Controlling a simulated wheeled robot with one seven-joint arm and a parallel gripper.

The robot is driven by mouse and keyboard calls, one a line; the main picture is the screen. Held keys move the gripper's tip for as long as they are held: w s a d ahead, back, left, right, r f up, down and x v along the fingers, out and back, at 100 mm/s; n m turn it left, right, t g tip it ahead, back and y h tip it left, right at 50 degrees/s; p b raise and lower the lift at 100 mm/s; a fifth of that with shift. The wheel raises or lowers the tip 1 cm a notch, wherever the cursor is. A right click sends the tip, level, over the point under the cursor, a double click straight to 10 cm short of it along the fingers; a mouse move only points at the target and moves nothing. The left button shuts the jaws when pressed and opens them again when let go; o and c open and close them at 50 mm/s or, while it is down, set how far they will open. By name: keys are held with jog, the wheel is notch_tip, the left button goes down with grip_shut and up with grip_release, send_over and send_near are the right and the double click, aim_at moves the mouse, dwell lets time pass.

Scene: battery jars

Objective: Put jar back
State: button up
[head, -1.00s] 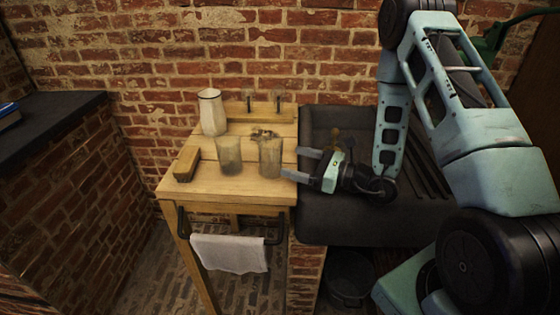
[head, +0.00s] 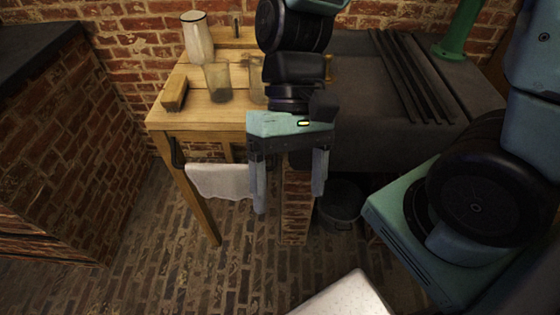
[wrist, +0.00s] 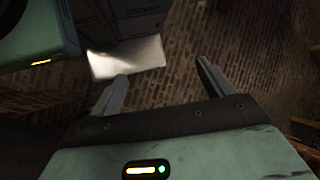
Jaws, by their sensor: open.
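Two glass jars stand on the wooden table (head: 200,121). The left jar (head: 217,82) shows clearly, with a greyish lower part. The second jar (head: 257,82) is mostly hidden behind my arm. My gripper (head: 289,200) hangs in front of the table's right end, pointing down over the brick floor. Its two fingers are apart with nothing between them. In the wrist view my gripper (wrist: 160,85) also shows open and empty, with floor beyond it.
A white pitcher (head: 197,40) and a brown brush-like block (head: 174,93) stand on the table. A white towel (head: 220,181) hangs at its front. A dark slab (head: 365,135) lies to the right, a dark bucket (head: 340,203) below. A white surface (head: 345,298) is at the bottom edge.

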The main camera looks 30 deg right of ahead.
jog(key=n+t+h, duration=0.1)
jog(key=n+t, duration=0.1)
jog(key=w+r+n+t+h, duration=0.1)
jog(key=n+t, duration=0.1)
jog(key=r+n+t, duration=0.1)
jog(key=n, duration=0.2)
jog(key=shift+w+a+r+t+h, duration=0.25)
jog(key=shift+w+a+t+h, duration=0.1)
jog(key=shift+a+t+h, duration=0.05)
notch_tip(320, 180, up, 3)
jog(key=p, duration=0.2)
jog(key=shift+f+p, duration=0.2)
jog(key=shift+p, duration=0.1)
